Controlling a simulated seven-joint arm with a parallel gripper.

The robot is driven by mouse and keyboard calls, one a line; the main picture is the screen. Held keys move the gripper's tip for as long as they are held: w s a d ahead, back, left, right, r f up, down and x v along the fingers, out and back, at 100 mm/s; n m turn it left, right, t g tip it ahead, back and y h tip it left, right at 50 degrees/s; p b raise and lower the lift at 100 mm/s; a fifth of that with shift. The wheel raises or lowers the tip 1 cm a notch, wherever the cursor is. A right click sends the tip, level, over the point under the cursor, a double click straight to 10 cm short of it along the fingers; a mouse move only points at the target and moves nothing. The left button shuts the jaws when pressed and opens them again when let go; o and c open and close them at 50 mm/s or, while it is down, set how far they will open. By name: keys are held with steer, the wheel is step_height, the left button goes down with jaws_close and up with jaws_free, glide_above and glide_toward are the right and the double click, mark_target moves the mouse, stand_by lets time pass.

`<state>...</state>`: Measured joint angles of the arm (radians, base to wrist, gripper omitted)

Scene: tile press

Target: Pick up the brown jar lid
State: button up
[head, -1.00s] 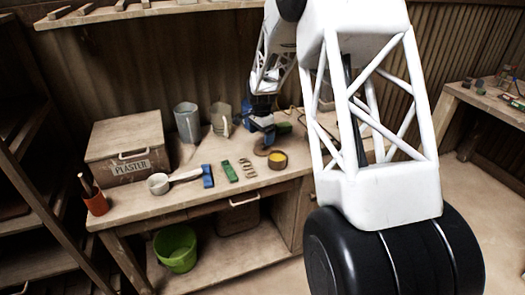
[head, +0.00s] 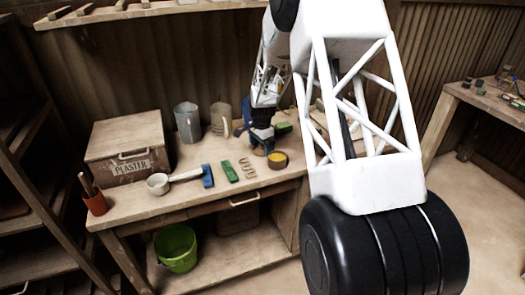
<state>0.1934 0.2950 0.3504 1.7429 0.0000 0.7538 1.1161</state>
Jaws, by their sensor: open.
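The brown jar lid (head: 257,152) lies on the workbench, just left of a small brown jar with yellow contents (head: 278,160). It is mostly hidden behind my gripper, and only a bit of its edge shows. My gripper (head: 263,147), blue and dark, points down right over the lid. Its jaws are open. I cannot tell from this view whether the fingers touch the lid or stand around it.
On the bench (head: 130,207) are a white-cupped scoop (head: 158,184), a blue-headed tool (head: 207,176), a green block (head: 230,171) and a coiled piece (head: 248,168). Behind stand a plaster box (head: 128,148), a metal cup (head: 187,122) and a jug (head: 221,119).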

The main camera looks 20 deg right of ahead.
mark_target(261, 145)
steer(key=shift+f, duration=0.6)
steer(key=shift+c, duration=0.5)
steer(key=c, duration=0.8)
steer(key=shift+o, duration=0.2)
steer(key=shift+r, duration=0.1)
steer(key=shift+r, duration=4.9)
steer(key=s+d+r, duration=0.1)
steer(key=s+d, duration=0.1)
steer(key=s, duration=0.8)
steer(key=shift+r, duration=0.3)
